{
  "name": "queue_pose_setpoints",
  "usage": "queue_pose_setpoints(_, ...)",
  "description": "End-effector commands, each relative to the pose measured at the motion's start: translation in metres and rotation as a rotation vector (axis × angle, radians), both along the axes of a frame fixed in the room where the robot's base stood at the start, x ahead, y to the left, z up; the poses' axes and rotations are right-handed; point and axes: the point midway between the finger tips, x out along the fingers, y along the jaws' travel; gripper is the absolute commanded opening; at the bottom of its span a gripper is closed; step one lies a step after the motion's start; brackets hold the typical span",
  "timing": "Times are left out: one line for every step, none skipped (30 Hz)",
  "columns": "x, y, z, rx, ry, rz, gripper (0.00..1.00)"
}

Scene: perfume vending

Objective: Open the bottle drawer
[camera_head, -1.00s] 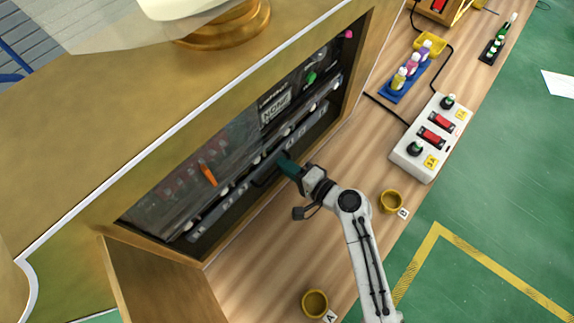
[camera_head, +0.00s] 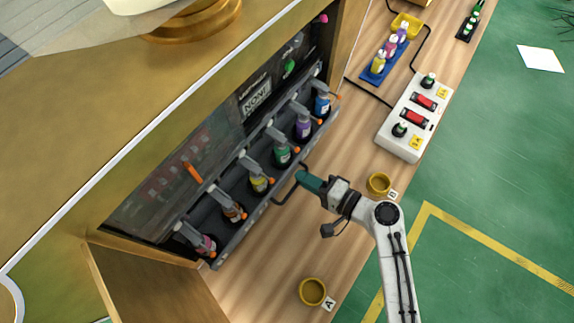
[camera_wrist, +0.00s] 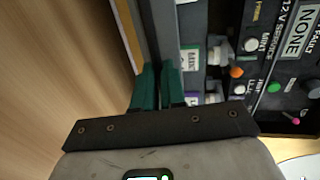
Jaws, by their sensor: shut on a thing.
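The bottle drawer (camera_head: 238,243) sticks out from the dark panel of the cabinet. Several bottles stand in a row in it, among them a blue one (camera_head: 322,104), a green one (camera_head: 282,155) and a yellow one (camera_head: 259,184). My gripper (camera_head: 301,178) is shut on the dark drawer handle (camera_head: 284,189) at the middle of the drawer's front. In the wrist view the teal fingers (camera_wrist: 158,85) lie close together over the drawer's front edge (camera_wrist: 166,30). The grip itself is hidden there.
A white switch box (camera_head: 405,140) and a blue tray (camera_head: 371,76) with small bottles stand right of the cabinet. Two yellow cups, A (camera_head: 312,292) and B (camera_head: 379,183), sit on the wooden counter (camera_head: 265,275). An open wooden door (camera_head: 150,285) is at lower left.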

Motion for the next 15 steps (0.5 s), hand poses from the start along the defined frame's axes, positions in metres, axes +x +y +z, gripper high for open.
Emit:
queue_pose_setpoints(-0.008, -0.01, -0.002, 0.0, 0.004, -0.005, 0.0)
queue_pose_setpoints(-0.012, -0.015, -0.002, -0.001, 0.004, -0.005, 0.0)
queue_pose_setpoints(-0.017, -0.022, -0.003, -0.002, 0.004, -0.003, 0.0)
queue_pose_setpoints(-0.02, -0.026, -0.002, -0.002, 0.003, -0.004, 0.0)
queue_pose_setpoints(-0.024, -0.03, -0.002, -0.001, 0.004, -0.004, 0.0)
queue_pose_setpoints(-0.028, -0.036, -0.002, -0.001, 0.004, -0.005, 0.0)
queue_pose_setpoints(-0.031, -0.039, -0.002, -0.001, 0.004, -0.004, 0.0)
queue_pose_setpoints(-0.033, -0.042, -0.002, -0.001, 0.004, -0.003, 0.0)
queue_pose_setpoints(-0.036, -0.046, -0.002, -0.002, 0.003, -0.003, 0.0)
queue_pose_setpoints(-0.038, -0.049, -0.002, -0.002, 0.003, -0.003, 0.0)
queue_pose_setpoints(-0.04, -0.052, -0.002, -0.001, 0.003, -0.002, 0.0)
queue_pose_setpoints(-0.042, -0.054, -0.002, -0.001, 0.003, -0.002, 0.0)
queue_pose_setpoints(-0.044, -0.056, -0.002, -0.001, 0.002, -0.002, 0.0)
queue_pose_setpoints(-0.045, -0.057, -0.002, 0.0, 0.003, -0.001, 0.0)
queue_pose_setpoints(-0.046, -0.059, -0.002, -0.001, 0.003, 0.0, 0.0)
